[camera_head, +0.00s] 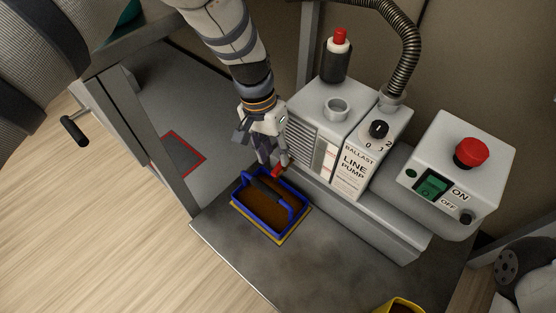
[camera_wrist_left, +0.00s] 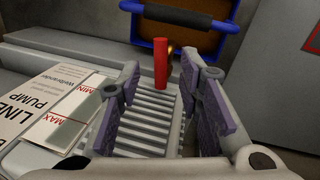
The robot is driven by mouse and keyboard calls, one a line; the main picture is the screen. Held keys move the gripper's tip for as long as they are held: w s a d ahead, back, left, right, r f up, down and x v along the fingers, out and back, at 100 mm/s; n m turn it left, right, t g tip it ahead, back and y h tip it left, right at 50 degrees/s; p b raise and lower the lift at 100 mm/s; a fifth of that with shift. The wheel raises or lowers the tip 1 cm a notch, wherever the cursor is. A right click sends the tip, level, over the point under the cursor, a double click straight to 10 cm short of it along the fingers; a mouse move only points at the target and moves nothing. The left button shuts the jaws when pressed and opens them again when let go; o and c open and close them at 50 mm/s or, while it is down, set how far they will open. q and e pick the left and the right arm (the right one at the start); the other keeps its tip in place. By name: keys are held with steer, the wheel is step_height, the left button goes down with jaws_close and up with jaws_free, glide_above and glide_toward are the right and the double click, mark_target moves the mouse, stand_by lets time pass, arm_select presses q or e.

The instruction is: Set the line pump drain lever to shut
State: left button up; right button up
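The line pump (camera_head: 318,140) is a grey box unit with a "LINE PUMP" label and cooling fins. Its drain lever (camera_head: 277,171) has a red handle low at the pump's left end, beside my left gripper (camera_head: 272,158). In the left wrist view the red lever (camera_wrist_left: 160,63) stands lengthwise up the picture, with a bit of brass beside it. My left gripper (camera_wrist_left: 160,88) is open, its two purple-padded fingers on either side of the lever's line. I cannot tell whether a finger touches it. The valve behind the lever is mostly hidden.
A blue-rimmed tray (camera_head: 262,226) with a brown inside and a handle bar sits just below the lever. A switch box (camera_head: 458,165) with a red button is at right. A ribbed hose (camera_head: 407,50) rises behind the pump.

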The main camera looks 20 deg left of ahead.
mark_target(277, 166)
arm_select(q)
steer(key=f, duration=0.3)
steer(key=shift+d+f+b, duration=0.15)
steer(key=shift+d+b, duration=0.15)
steer(key=shift+c, duration=0.3)
jaws_close()
